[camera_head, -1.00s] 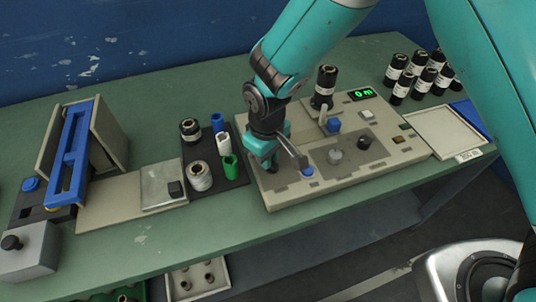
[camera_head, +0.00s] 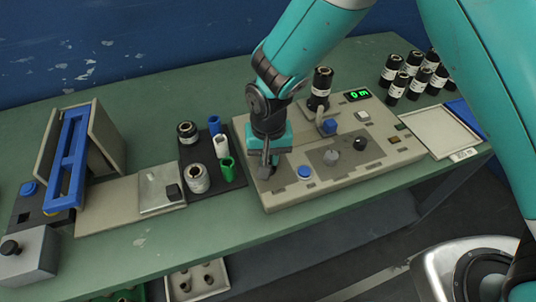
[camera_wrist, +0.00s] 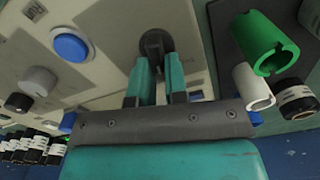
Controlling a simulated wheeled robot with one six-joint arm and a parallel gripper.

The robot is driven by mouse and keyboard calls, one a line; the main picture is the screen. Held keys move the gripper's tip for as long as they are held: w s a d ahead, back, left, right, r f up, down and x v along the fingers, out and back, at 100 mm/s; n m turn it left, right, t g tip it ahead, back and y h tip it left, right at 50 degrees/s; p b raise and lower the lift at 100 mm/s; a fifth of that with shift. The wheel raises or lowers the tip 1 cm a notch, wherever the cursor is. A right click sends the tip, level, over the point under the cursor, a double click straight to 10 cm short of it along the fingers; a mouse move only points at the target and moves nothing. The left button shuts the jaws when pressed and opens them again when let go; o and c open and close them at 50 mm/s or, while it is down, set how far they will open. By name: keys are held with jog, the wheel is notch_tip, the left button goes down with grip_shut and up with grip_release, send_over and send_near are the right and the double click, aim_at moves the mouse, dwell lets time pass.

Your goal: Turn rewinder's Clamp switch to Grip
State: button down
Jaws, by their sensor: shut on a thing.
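The rewinder is the beige box (camera_head: 290,199) with controls on its sloped top, standing on the green bench. My gripper (camera_head: 266,174) points down at its left end. In the wrist view my gripper's teal fingers (camera_wrist: 157,68) are close together on a dark round switch (camera_wrist: 154,42), which I take to be the Clamp switch. The fingers cover part of it, and its pointer and labels cannot be read. In the head view the gripper hides most of this switch. A blue button (camera_head: 304,172) sits just right of it; it also shows in the wrist view (camera_wrist: 70,45).
A grey knob (camera_head: 331,157), a black knob (camera_head: 360,143) and a black roll (camera_head: 320,88) are on the rewinder. A dark tray (camera_head: 232,183) with cores stands close at its left. Several black rolls (camera_head: 414,72) and a pale tray (camera_head: 440,131) are at the right.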

jog(key=shift+w+d+m, duration=0.1)
jog(key=shift+d+m, duration=0.15)
jog(key=shift+m, duration=1.25)
jog(key=c, duration=1.1)
grip_release()
jog(key=shift+c, duration=0.2)
jog(key=shift+r, duration=0.15)
notch_tip(320, 180, up, 17)
jog(key=shift+b, duration=0.45)
jog(key=shift+r, duration=0.1)
